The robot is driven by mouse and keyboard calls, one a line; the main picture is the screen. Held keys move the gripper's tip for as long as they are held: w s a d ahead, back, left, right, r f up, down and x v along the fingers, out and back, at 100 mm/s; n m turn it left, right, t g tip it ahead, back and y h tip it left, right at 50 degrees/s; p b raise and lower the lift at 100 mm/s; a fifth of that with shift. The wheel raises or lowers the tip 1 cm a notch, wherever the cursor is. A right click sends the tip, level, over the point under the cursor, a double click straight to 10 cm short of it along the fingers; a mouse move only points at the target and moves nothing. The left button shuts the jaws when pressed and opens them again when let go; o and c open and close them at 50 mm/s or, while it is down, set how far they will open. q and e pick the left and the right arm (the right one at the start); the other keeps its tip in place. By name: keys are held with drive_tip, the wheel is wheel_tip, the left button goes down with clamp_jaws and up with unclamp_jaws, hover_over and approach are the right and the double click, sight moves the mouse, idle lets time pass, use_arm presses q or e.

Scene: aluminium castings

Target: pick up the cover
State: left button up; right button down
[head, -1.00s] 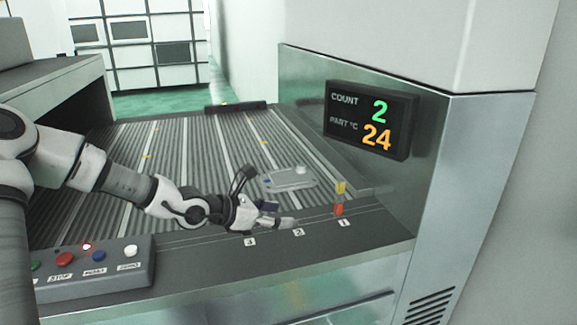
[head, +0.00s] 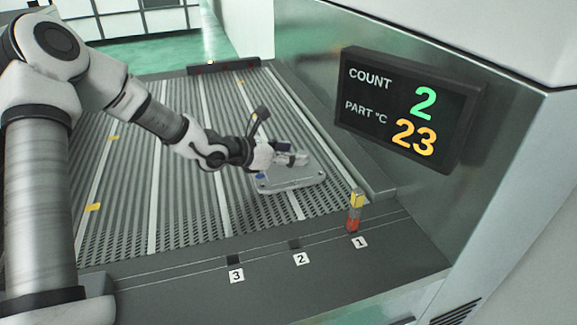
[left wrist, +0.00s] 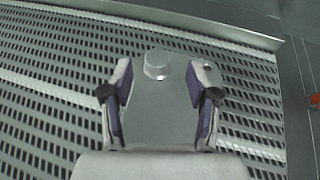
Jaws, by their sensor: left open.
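The cover (head: 292,180) is a flat grey metal casting lying on the slatted conveyor bed. In the left wrist view the cover (left wrist: 160,115) shows a round raised boss near its far end. My left gripper (head: 292,158) is over the cover and hides part of it in the head view. In the left wrist view my left gripper (left wrist: 163,88) is open, with its purple-lined fingers on either side of the cover's image. I cannot tell whether the fingers touch it. My right gripper is in neither view.
A display (head: 408,108) reading count 2 and part 23 °C is on the metal housing at the right. A small red and yellow post (head: 355,210) stands at mark 1 on the front ledge.

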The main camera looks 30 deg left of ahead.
sight(303, 153)
use_arm(q)
drive_tip(key=x, duration=0.3)
drive_tip(key=shift+w+a+f+p, duration=0.25)
drive_tip(key=shift+w+a+p, duration=0.05)
drive_tip(key=shift+p, duration=0.1)
drive_tip(key=shift+w+d+f, duration=0.15)
drive_tip(key=shift+w+d, duration=0.05)
drive_tip(key=shift+w, duration=0.05)
drive_tip(key=shift+s+d+r, duration=0.2)
drive_tip(key=shift+a, duration=0.15)
clamp_jaws()
